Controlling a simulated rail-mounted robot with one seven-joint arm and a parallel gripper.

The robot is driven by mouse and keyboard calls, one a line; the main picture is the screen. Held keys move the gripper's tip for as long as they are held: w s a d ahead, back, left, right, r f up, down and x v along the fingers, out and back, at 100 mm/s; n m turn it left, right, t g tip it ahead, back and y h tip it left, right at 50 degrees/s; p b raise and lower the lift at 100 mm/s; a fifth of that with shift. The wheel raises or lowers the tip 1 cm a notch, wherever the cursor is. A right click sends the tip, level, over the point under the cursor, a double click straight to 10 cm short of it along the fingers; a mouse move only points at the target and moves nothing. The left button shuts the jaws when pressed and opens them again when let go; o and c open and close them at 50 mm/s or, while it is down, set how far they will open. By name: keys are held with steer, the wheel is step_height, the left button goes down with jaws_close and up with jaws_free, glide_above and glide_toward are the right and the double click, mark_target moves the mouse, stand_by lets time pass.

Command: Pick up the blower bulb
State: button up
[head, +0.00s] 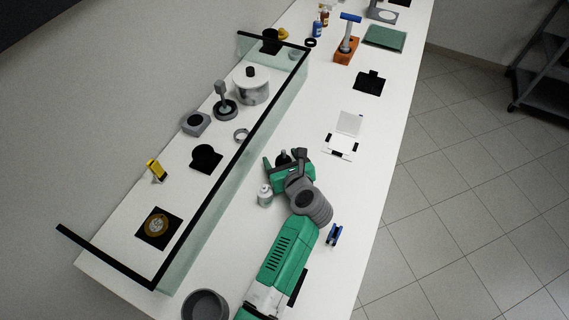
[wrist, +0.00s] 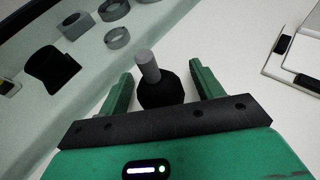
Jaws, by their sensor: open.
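The blower bulb (wrist: 160,93) is a black round bulb with a grey cylindrical nozzle pointing up and slightly left. In the wrist view it stands between the two green fingers of my gripper (wrist: 160,80), with a gap visible on each side. The palm edge hides its lower part. In the head view the bulb (head: 283,158) shows as a small dark shape at my gripper (head: 284,162), partly hidden by it. My gripper is open and holds nothing. I cannot tell its exact height over the table.
A glass barrier with a black rim (head: 228,160) runs along the left. A white frame (head: 344,135) lies to the upper right, and a blue clip-like item (head: 334,235) at lower right. White table between is clear.

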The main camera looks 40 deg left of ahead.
steer(key=c, duration=0.9)
